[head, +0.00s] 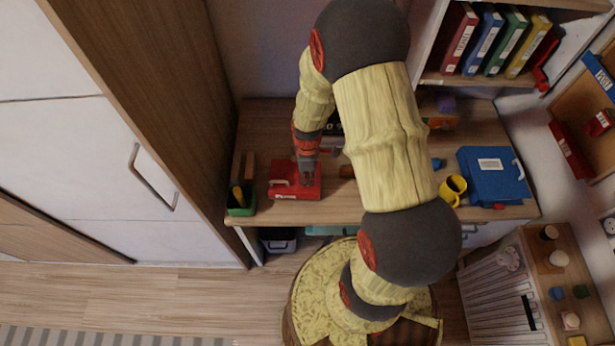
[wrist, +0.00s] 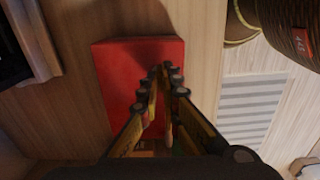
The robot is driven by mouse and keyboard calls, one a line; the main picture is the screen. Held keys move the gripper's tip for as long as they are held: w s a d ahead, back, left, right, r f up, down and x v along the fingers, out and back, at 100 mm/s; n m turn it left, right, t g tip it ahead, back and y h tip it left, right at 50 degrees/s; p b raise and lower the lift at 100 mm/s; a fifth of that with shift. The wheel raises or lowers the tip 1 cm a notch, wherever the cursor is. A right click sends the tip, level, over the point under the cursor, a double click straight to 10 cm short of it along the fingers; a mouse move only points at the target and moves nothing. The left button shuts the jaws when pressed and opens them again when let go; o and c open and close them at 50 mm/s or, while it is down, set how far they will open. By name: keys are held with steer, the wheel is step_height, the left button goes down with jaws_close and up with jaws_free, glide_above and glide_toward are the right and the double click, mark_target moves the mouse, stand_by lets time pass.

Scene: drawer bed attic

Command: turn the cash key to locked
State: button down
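The red cash box (head: 288,191) lies on the desk, left of its middle, with a white label on its front side and a pale handle on top. In the wrist view the red box (wrist: 120,85) fills the area behind and left of the fingers. My gripper (head: 307,178) points down over the box's right part. In the wrist view my gripper's fingertips (wrist: 163,71) are close together over the box's right side, with at most a narrow gap. The key is not distinguishable; the fingers may hide it. I cannot tell whether they touch or hold anything.
A green pen holder (head: 241,208) stands left of the box. A yellow mug (head: 453,189) and a blue case (head: 492,174) stand at the desk's right. Several binders (head: 487,42) fill the shelf above. A tall wooden cabinet (head: 190,100) borders the desk's left.

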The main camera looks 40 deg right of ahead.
steer(key=c, duration=2)
jaws_free()
steer(key=shift+c, duration=0.2)
step_height(320, 180, up, 12)
